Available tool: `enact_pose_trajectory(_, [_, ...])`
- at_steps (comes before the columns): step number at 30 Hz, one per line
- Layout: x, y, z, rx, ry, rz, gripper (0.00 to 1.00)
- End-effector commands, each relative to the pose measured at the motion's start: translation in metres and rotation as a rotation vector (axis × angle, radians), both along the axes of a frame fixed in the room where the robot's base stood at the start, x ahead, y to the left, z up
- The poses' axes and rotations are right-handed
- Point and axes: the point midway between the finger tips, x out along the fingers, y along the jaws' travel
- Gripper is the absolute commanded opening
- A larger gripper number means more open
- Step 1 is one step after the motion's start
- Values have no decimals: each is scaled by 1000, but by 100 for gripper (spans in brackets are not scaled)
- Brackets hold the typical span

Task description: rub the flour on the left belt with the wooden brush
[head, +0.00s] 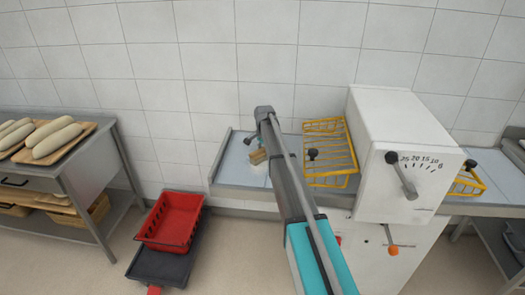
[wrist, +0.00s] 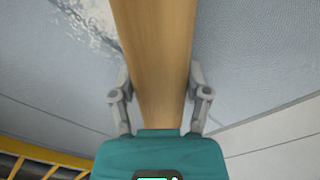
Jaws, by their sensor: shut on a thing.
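The wooden brush (wrist: 155,50) runs up the middle of the wrist view as a plain wooden bar between my fingers. My gripper (wrist: 160,98) is shut on it. In the head view a small part of the brush (head: 258,156) shows beside my gripper (head: 264,148), over the left belt (head: 236,165). The belt (wrist: 245,60) is a blue-grey surface filling most of the wrist view. White flour (wrist: 92,28) lies on it in a patch left of the brush. The brush's far end is out of the wrist view, and I cannot tell whether it touches the belt.
A yellow wire guard (head: 330,150) stands right of my arm, against the white dough sheeter (head: 400,150) with its levers. A red crate (head: 172,220) on a dark one is on the floor. A table (head: 85,160) with loaves on boards is at left.

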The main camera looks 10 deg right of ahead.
Motion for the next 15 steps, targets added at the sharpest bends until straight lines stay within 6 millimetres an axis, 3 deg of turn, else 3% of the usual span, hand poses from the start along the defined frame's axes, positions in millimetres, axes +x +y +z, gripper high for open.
enact_pose_trajectory(7, [-17,5,-1,1,3,1,23])
enact_pose_trajectory(15, [-21,7,-1,1,4,1,24])
